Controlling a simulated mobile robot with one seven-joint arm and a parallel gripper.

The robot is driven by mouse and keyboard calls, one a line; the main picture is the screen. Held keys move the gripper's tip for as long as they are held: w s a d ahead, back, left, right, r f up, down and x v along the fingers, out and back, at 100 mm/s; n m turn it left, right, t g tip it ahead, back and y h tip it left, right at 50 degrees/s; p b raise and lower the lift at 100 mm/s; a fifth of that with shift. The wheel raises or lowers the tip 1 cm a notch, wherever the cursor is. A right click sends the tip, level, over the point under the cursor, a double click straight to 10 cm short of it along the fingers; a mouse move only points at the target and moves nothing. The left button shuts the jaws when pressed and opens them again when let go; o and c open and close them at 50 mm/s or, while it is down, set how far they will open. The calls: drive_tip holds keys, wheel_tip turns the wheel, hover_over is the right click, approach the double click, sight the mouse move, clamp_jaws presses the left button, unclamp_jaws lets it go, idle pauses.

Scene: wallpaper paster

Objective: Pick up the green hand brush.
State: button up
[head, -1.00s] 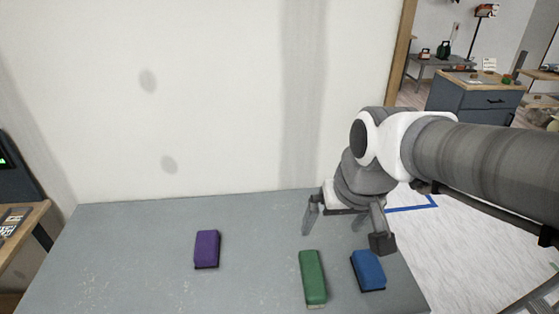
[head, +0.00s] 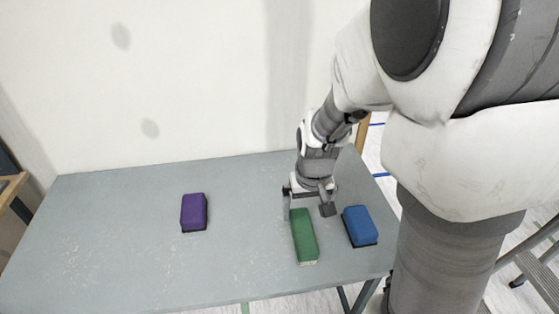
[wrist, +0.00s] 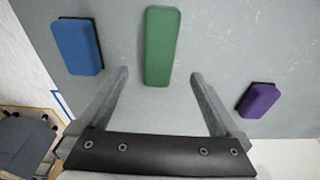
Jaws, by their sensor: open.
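The green hand brush (head: 304,238) lies on the grey table (head: 120,250) near its front right. In the wrist view the brush (wrist: 161,45) lies lengthwise, its near end between and just beyond the tips of my gripper (wrist: 158,75). In the head view my gripper (head: 309,211) hangs over the far end of the brush, fingers pointing down. It is open and empty. The exact height above the brush is hard to tell.
A blue brush (head: 360,226) lies close to the right of the green one. A purple brush (head: 194,212) lies farther off to the left. A pale wall (head: 200,80) stands behind the table. The table's left part is clear.

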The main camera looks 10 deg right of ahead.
sight(303, 229)
drive_tip(key=f+b, duration=0.1)
drive_tip(key=f, duration=0.2)
drive_tip(key=w+f+b, duration=0.1)
drive_tip(key=f, duration=0.2)
drive_tip(key=f+b, duration=0.1)
drive_tip(key=f, duration=0.2)
drive_tip(key=shift+w+d+f, duration=0.1)
drive_tip(key=shift+w+f, duration=0.05)
drive_tip(key=shift+f, duration=0.2)
drive_tip(key=shift+r, duration=0.1)
drive_tip(key=c, duration=1.5)
drive_tip(key=shift+r, duration=0.15)
wheel_tip(303, 229, up, 5)
drive_tip(key=shift+f+p, duration=0.2)
drive_tip(key=shift+p, duration=0.9)
drive_tip(key=s+d+r, duration=0.2)
drive_tip(key=d, duration=0.1)
drive_tip(key=s+d+r, duration=0.2)
drive_tip(key=d, duration=0.1)
drive_tip(key=s+d+r, duration=0.2)
drive_tip(key=d, duration=0.2)
drive_tip(key=shift+p, duration=0.35)
